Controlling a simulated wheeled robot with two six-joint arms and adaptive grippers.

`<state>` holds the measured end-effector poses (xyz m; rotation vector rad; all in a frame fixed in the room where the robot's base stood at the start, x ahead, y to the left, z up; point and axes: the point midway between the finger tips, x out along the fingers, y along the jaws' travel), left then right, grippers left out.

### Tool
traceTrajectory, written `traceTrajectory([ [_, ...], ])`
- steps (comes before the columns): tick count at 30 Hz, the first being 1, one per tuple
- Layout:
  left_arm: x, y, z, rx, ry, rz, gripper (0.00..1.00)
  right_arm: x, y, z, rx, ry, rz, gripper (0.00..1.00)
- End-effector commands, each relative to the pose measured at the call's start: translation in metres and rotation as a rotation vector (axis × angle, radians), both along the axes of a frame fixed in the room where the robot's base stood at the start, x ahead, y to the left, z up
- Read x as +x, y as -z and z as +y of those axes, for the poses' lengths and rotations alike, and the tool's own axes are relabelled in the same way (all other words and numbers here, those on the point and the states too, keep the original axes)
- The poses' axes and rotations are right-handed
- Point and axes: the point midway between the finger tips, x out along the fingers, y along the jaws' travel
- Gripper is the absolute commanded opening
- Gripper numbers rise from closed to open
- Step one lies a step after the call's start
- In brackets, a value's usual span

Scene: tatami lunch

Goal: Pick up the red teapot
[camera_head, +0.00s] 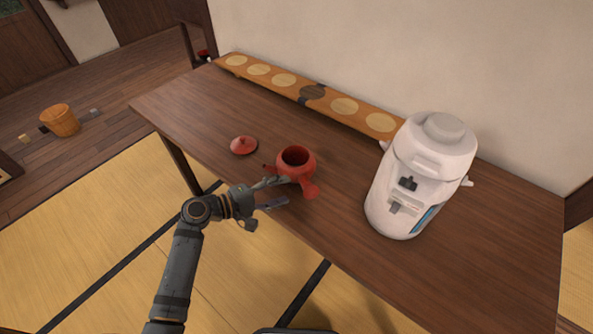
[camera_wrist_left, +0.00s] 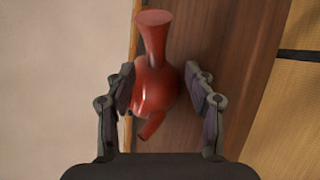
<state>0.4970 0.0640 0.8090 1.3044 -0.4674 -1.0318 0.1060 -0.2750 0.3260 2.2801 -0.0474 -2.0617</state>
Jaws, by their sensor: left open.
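The red teapot (camera_head: 296,166) stands upright and open-topped on the brown table, near its front edge. Its short flared handle (camera_head: 311,190) points toward the front. My left gripper (camera_head: 283,191) is open at the table's front edge, beside the teapot's handle side; one finger overlaps the pot in the picture. In the left wrist view the teapot (camera_wrist_left: 157,88) shows between the two open fingers (camera_wrist_left: 159,72), closer to the left finger, with the handle at the top. I cannot tell whether a finger touches it. The red lid (camera_head: 243,145) lies apart on the table, left of the pot.
A white hot-water dispenser (camera_head: 409,197) stands right of the teapot. A long wooden board (camera_head: 310,92) with round pale discs lies along the back by the wall. A wooden bucket (camera_head: 61,121) is on the floor at left. The table's left part is clear.

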Motion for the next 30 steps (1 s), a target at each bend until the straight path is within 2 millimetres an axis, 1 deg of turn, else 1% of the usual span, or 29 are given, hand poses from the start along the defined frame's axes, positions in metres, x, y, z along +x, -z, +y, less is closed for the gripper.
traceTrajectory([
  [1, 0.002, 0.0, -0.004, -0.001, 0.001, 0.0, 0.54, 0.0, -0.001, 0.0, 0.0, 0.0, 0.0, 0.4],
  [7, 0.006, 0.001, -0.01, 0.0, 0.002, -0.001, 0.54, 0.0, -0.002, -0.002, -0.002, -0.001, 0.001, 0.4],
  [11, 0.019, -0.001, -0.03, -0.004, 0.001, -0.001, 0.54, 0.0, -0.008, -0.002, -0.002, -0.001, 0.001, 0.4],
  [15, 0.029, 0.006, -0.046, 0.0, 0.001, 0.0, 0.54, -0.001, -0.008, -0.003, -0.004, -0.002, 0.001, 0.4],
  [18, 0.031, 0.008, -0.05, 0.001, 0.001, 0.0, 0.54, -0.001, -0.009, -0.005, -0.006, -0.002, 0.001, 0.4],
  [23, 0.03, 0.009, -0.05, 0.003, 0.001, -0.001, 0.54, -0.001, -0.008, -0.007, -0.009, -0.003, 0.001, 0.4],
  [26, 0.03, 0.009, -0.05, 0.003, 0.001, -0.001, 0.43, -0.001, -0.008, -0.007, -0.008, -0.003, 0.001, 0.4],
  [30, 0.03, 0.009, -0.05, 0.003, 0.001, -0.001, 0.24, -0.001, -0.008, -0.007, -0.008, -0.003, 0.001, 0.4],
])
